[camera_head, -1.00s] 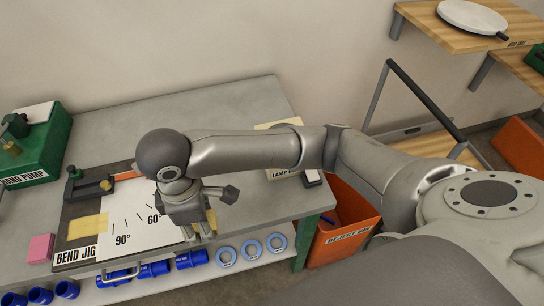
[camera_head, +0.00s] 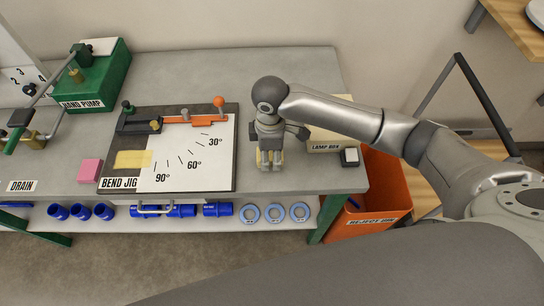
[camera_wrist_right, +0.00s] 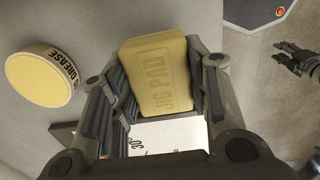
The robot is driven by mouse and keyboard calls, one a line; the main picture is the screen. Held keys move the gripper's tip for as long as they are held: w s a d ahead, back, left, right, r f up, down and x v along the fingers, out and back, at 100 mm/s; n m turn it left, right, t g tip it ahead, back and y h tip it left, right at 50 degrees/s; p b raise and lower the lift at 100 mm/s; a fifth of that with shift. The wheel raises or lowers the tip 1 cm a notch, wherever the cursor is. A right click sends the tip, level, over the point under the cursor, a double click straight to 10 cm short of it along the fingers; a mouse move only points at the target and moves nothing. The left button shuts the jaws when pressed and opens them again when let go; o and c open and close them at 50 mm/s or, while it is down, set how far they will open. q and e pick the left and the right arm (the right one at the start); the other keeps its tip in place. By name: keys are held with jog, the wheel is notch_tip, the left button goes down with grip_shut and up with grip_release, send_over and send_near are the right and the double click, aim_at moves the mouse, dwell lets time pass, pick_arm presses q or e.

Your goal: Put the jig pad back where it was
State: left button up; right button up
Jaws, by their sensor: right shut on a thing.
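The jig pad (camera_wrist_right: 158,75) is a yellow block lettered JIG PAD, held between the fingers of my right gripper (camera_wrist_right: 155,100) in the right wrist view. In the head view my right gripper (camera_head: 266,163) points down over the bench, just right of the bend jig (camera_head: 228,175). Only a little yellow shows between its fingers there. A flat pale yellow patch (camera_head: 132,160) lies on the jig's left side, above the BEND JIG label. A dark jawed shape at the right edge of the wrist view looks like my left gripper (camera_wrist_right: 300,62); its opening is unclear.
A pink block (camera_head: 90,171) sits left of the jig. The orange reject bin (camera_head: 375,205) is beside the bench. A grease tin (camera_wrist_right: 40,80) shows in the wrist view.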

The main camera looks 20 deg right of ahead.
jog(key=f, duration=0.1)
jog(key=f+p, duration=0.1)
jog(key=f, duration=0.1)
jog(key=shift+w+d+f, duration=0.15)
jog(key=shift+d+f, duration=0.05)
jog(key=shift+d, duration=0.1)
jog(key=shift+f, duration=0.15)
jog(key=o, duration=0.9)
jog(key=shift+f, duration=0.15)
notch_tip(320, 180, up, 12)
jog(key=shift+r+b, duration=0.2)
jog(key=shift+b, duration=0.9)
